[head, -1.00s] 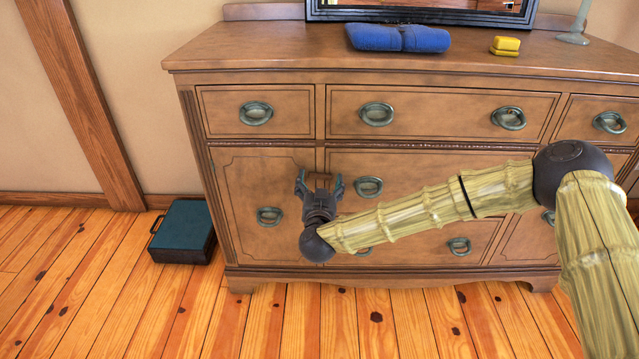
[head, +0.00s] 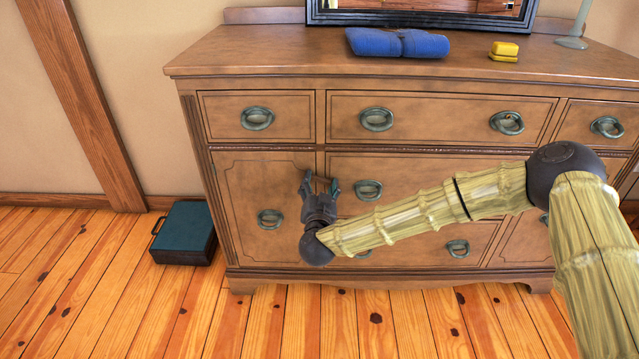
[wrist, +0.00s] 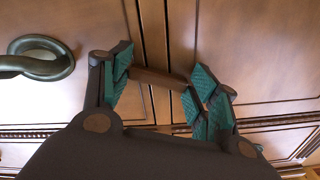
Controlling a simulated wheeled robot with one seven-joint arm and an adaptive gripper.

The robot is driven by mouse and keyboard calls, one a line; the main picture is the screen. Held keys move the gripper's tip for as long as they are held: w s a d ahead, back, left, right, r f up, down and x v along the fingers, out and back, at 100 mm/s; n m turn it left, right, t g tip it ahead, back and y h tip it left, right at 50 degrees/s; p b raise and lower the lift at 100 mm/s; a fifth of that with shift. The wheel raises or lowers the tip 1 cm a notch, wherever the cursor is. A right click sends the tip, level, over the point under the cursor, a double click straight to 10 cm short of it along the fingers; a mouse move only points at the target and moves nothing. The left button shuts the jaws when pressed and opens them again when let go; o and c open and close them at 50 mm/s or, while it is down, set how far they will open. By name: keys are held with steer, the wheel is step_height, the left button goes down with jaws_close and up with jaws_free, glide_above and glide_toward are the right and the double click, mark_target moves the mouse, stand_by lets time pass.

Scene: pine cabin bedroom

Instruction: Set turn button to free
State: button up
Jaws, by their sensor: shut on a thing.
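The turn button is a small brown wooden bar (wrist: 158,84) in the wrist view. It lies roughly crosswise, a little tilted, over the narrow upright strip beside the cabinet door's edge. My gripper (wrist: 160,88) has its green ribbed pads at the bar's two ends and is shut on it. In the head view my gripper (head: 320,184) is at the upper right corner of the dresser's left door (head: 240,185). There the fingers hide the turn button.
A ring-shaped pull (wrist: 38,60) is close beside my gripper in the wrist view. A dark teal case (head: 184,232) stands on the floor left of the dresser.

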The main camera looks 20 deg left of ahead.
steer(key=m+p, duration=0.2)
steer(key=m, duration=0.4)
steer(key=shift+r, duration=0.1)
steer(key=m, duration=0.6)
steer(key=shift+a+m+p, duration=0.1)
steer(key=shift+m+p, duration=0.2)
stand_by(0.3)
steer(key=o, duration=1)
steer(key=shift+r, duration=0.1)
steer(key=v, duration=1.2)
steer(key=shift+s, duration=0.1)
